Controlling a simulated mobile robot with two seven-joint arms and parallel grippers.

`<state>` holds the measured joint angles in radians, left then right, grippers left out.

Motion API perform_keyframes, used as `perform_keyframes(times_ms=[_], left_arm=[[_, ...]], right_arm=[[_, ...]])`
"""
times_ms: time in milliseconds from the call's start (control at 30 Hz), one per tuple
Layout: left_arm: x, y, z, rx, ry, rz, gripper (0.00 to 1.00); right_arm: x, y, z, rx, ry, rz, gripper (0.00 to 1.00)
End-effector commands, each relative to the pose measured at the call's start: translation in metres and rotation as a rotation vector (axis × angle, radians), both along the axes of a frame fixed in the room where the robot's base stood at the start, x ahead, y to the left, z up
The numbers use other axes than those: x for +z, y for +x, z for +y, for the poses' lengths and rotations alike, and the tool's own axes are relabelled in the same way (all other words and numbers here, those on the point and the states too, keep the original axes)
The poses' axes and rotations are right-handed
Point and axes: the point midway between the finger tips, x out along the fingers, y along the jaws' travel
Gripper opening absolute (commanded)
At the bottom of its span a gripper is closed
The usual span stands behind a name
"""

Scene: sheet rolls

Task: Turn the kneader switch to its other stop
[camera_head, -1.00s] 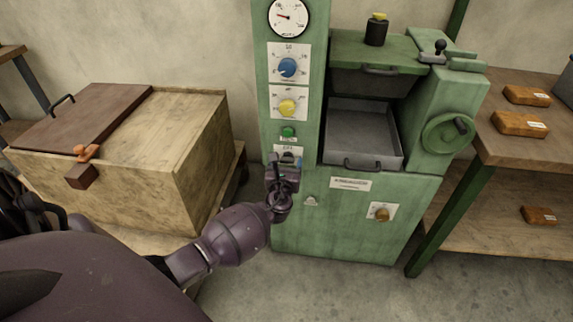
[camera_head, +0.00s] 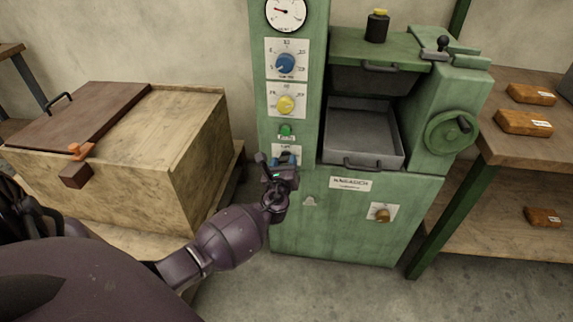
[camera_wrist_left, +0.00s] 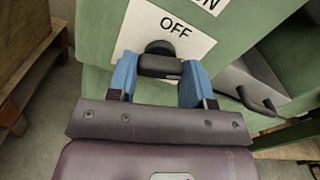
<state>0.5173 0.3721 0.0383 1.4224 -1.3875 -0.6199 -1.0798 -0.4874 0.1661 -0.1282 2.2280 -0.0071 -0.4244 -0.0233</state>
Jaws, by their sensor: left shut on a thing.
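The kneader switch (camera_wrist_left: 160,64) is a small black knob on a white plate (camera_wrist_left: 178,30) in the left wrist view. In the head view my left gripper (camera_head: 284,162) is at the lower front of the green kneader column (camera_head: 264,120) and hides the switch. Which stop the knob points to cannot be told. My right gripper is not in view.
Above the switch are a green button (camera_head: 286,130), a yellow dial (camera_head: 286,104), a blue dial (camera_head: 285,63) and a gauge (camera_head: 285,12). A metal tray (camera_head: 362,135) is to the right. A wooden chest (camera_head: 200,140) stands at the left, a shelf (camera_head: 500,150) at the right.

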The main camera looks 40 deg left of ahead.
Motion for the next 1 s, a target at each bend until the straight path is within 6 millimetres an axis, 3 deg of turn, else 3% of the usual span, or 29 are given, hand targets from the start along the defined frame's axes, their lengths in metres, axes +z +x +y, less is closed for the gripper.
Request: perform_keyframes(times_ms=[100, 1000], left_arm=[[-0.007, -0.002, 0.000, 0.000, -0.094, -0.050, 0.23], [-0.006, -0.001, -0.001, 0.003, -0.814, -0.493, 0.23]], right_arm=[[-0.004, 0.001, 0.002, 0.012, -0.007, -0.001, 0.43], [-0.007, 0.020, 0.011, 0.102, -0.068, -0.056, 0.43]])
